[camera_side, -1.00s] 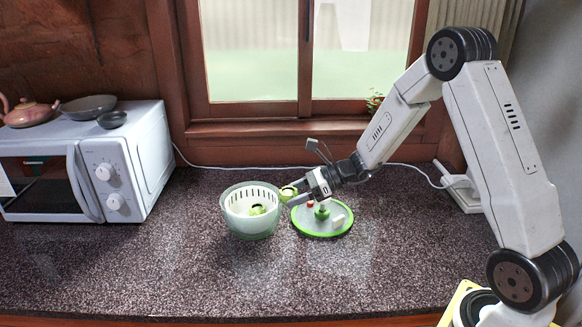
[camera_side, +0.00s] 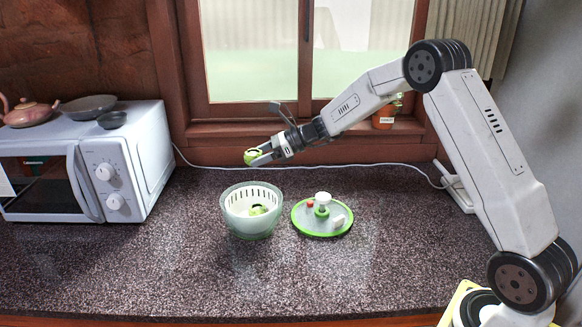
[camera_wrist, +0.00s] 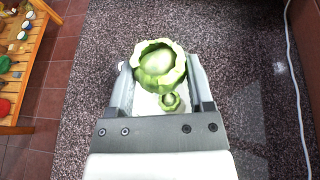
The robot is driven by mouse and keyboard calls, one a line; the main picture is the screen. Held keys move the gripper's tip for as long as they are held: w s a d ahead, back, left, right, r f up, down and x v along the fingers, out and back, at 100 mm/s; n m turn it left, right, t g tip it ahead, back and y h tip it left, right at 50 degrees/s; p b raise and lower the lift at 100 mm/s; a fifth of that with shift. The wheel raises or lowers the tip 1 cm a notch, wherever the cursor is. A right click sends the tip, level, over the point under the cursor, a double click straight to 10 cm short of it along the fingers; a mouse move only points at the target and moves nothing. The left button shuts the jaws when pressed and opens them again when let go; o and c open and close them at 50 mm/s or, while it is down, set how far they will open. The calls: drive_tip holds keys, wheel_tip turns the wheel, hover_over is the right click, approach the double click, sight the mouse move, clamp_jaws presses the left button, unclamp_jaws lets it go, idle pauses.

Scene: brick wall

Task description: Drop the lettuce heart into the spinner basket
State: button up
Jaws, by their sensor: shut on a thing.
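The green lettuce heart (camera_side: 252,156) is between the fingers of my gripper (camera_side: 261,157), which is shut on it. In the wrist view the lettuce heart (camera_wrist: 160,64) shows large between the two fingertips (camera_wrist: 163,72). The spinner basket (camera_side: 239,198) is white and slotted, and sits in a pale green bowl (camera_side: 253,227) on the counter. My gripper is raised above the basket, apart from it. Another green piece (camera_side: 258,210) lies in the basket; it also shows in the wrist view (camera_wrist: 170,101), below the held lettuce heart.
The green-rimmed spinner lid (camera_side: 310,226) with a knob lies right of the bowl. A white microwave (camera_side: 110,165) stands at left with pans and a teapot on top. A white cable (camera_side: 390,164) runs along the back. The front counter is clear.

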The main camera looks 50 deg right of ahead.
drive_tip(key=shift+f, duration=0.1)
drive_tip(key=shift+f, duration=2.9)
drive_tip(key=o, duration=1.2)
drive_tip(key=shift+d, duration=0.1)
drive_tip(key=shift+v, duration=3.85)
drive_tip(key=shift+s, duration=0.1)
